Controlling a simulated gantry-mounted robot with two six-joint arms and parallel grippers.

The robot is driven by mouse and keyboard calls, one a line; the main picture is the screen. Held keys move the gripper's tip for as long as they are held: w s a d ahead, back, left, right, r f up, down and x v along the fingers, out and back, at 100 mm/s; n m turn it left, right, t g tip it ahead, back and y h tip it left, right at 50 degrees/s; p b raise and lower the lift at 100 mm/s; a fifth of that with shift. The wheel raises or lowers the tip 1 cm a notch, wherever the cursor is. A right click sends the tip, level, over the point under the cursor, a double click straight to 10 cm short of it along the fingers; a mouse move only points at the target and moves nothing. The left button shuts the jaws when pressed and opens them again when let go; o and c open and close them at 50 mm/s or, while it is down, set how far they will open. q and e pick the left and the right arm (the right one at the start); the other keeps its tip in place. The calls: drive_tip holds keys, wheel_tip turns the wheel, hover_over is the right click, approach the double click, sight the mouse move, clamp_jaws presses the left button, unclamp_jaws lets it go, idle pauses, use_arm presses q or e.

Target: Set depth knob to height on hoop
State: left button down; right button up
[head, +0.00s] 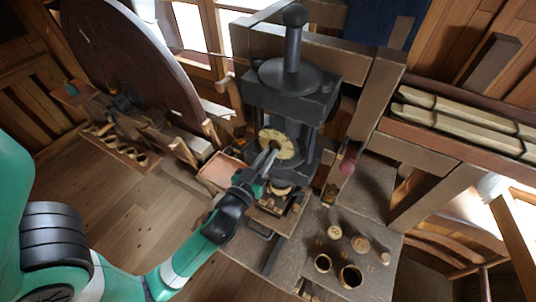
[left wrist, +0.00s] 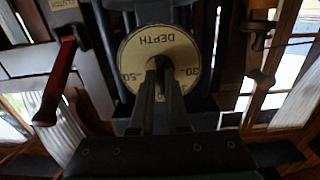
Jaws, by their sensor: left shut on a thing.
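The depth knob (head: 285,143) is a round cream dial on the front of the dark machine. It also shows in the left wrist view (left wrist: 181,42), with the word DEPTH upside down and numbers near its rim. My left gripper (head: 271,158) reaches up to the dial's middle. In the left wrist view its two fingers (left wrist: 160,78) are closed on the small centre grip of the knob, which they mostly hide. I cannot make out a pointer or an exact setting. I cannot pick out the hoop. My right gripper is not in view.
A red handle (left wrist: 57,82) hangs beside the dial under a small label. Several wooden cups and discs (head: 350,276) stand on the bench at the lower right. A large dark wheel (head: 130,55) stands at the left. The wooden floor (head: 125,215) is clear.

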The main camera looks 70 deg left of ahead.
use_arm(q)
drive_tip(key=c, duration=0.9)
unclamp_jaws()
drive_tip(key=b+v, duration=0.2)
drive_tip(key=v, duration=0.9)
drive_tip(key=shift+s+d, duration=0.2)
drive_tip(key=shift+d, duration=0.05)
